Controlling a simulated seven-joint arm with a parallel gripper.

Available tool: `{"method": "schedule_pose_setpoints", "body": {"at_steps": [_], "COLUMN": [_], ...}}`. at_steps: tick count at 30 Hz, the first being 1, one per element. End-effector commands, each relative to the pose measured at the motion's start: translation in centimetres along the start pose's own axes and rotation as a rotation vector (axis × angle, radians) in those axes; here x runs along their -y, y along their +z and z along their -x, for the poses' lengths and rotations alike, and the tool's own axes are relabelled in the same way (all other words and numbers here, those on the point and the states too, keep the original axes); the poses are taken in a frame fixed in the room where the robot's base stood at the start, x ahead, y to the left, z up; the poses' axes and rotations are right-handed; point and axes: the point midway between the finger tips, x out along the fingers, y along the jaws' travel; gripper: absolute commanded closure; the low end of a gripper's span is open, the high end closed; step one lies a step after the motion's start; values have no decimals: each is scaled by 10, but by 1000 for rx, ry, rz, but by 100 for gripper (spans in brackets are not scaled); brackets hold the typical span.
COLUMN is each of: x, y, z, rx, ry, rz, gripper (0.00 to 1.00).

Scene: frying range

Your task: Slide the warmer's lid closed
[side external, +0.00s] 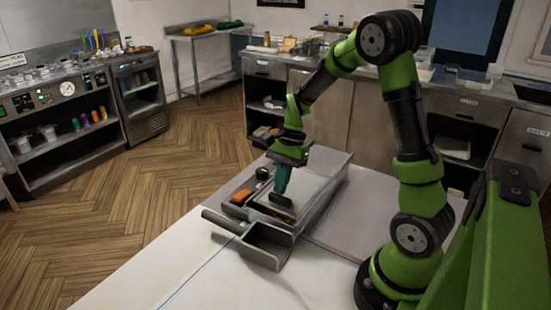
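The warmer (328,205) is a low grey metal box on the white table. Its flat grey lid (309,186) covers the right part of the top. The left part is uncovered and shows an orange item (241,197) and a dark round item (262,174) inside. A small black piece, seemingly the lid's handle (281,200), sits near the lid's front left. My gripper (282,190) points down with its teal fingers at this black piece, touching or just above it. The fingers overlap in this view, so their gap is hidden.
A grey open tray (268,257) with a dark bar-like handle (222,222) lies at the warmer's near side, close to or touching it. The white table (200,280) is clear at the front. Cabinets and counters stand well behind, across the wooden floor.

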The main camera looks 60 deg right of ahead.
Motion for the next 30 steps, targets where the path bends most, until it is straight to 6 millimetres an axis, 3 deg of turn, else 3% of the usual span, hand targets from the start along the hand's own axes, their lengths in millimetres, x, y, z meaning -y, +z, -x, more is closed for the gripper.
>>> {"method": "schedule_pose_setpoints", "body": {"at_steps": [2,9,15,18,24,30], "x": [0,1,1,0,-2,-3], "y": [-17,-15,-15,-19,-72,-75], "z": [10,68,97,105,126,113], "rx": [-7,-10,-10,-9,-3,0], "ry": [-4,-6,-6,-4,2,6], "rz": [-3,0,-1,-5,-8,2], "gripper": [100,100,100,100,100,100]}}
